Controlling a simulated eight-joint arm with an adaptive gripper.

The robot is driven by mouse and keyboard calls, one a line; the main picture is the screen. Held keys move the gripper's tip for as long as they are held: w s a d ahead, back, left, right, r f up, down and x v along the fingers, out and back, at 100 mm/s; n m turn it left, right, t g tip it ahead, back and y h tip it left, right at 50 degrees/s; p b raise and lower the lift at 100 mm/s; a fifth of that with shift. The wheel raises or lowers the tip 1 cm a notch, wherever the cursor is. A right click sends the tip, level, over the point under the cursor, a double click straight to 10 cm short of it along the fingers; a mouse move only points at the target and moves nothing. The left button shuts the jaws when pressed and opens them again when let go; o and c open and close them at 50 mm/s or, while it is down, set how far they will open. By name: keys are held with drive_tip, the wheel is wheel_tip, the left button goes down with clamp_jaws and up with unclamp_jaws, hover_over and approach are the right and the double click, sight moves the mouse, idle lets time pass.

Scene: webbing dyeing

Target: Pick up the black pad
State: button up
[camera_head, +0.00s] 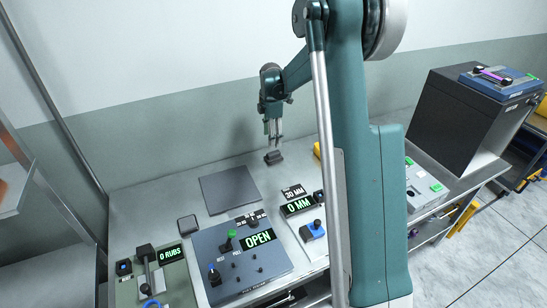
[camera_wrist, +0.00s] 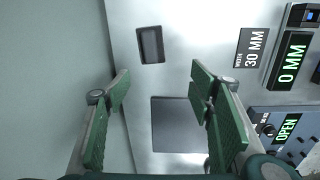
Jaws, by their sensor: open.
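A small black pad (camera_head: 273,157) lies on the workbench near the wall, below my gripper (camera_head: 273,133). In the wrist view the black pad (camera_wrist: 151,44) is a dark rounded rectangle with a lighter rim, ahead of the fingertips and apart from them. My gripper (camera_wrist: 160,85) is open, with its green fingers spread and nothing between them. A gap shows between the fingertips and the pad in the head view. A second small dark square pad (camera_head: 187,225) lies farther left on the bench.
A flat grey plate (camera_head: 230,190) lies left of the black pad; it also shows in the wrist view (camera_wrist: 178,123). A panel reading OPEN (camera_head: 240,260), a 0 MM display (camera_head: 298,205) and a rub unit (camera_head: 150,275) stand toward the front. A black box (camera_head: 455,120) stands right.

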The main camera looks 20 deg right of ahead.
drive_tip(key=n, duration=0.2)
hover_over(274, 152)
drive_tip(key=shift+g, duration=0.3)
drive_tip(key=f, duration=0.5)
drive_tip(key=shift+s+a+f, duration=0.1)
drive_tip(key=shift+a, duration=0.15)
drive_tip(key=shift+f, duration=1.3)
drive_tip(key=shift+d+f, duration=0.1)
drive_tip(key=shift+f, duration=2.5)
drive_tip(key=c, duration=1)
